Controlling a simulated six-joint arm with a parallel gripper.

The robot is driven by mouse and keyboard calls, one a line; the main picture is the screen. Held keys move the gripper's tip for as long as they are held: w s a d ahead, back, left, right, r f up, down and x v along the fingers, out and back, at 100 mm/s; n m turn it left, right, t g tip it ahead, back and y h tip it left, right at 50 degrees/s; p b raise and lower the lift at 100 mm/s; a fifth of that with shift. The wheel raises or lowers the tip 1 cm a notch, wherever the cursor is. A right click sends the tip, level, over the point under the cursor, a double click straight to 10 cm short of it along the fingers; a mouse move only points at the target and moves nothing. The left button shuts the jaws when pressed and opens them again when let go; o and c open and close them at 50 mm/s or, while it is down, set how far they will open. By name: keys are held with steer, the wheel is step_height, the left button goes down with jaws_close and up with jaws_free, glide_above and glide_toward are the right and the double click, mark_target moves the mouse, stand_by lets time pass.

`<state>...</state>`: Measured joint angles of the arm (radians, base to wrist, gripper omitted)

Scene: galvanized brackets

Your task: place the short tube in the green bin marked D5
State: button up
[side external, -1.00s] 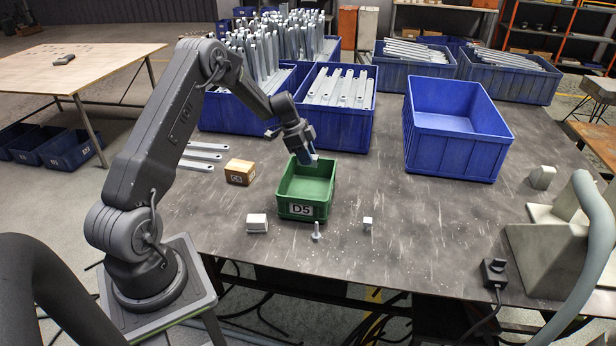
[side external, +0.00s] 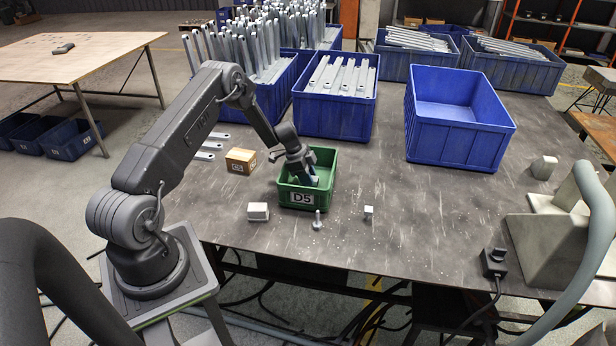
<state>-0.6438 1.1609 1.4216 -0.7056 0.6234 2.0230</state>
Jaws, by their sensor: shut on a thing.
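The green bin marked D5 (side external: 302,198) stands on the dark table, its label facing the camera. My gripper (side external: 309,180) reaches down inside the bin, its fingers below the rim level. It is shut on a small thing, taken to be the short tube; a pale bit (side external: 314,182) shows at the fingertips. Most of it is hidden by the fingers and the bin wall, so I cannot tell whether it touches the bin floor.
A wooden block (side external: 240,161) is left of the bin. A white block (side external: 258,212), an upright bolt (side external: 317,221) and a small pale cube (side external: 369,212) lie in front. Blue bins stand behind; an empty one (side external: 458,140) is at right. The table's middle right is clear.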

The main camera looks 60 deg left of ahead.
steer(key=shift+f, duration=0.15)
steer(key=o, duration=0.9)
steer(key=shift+o, duration=0.2)
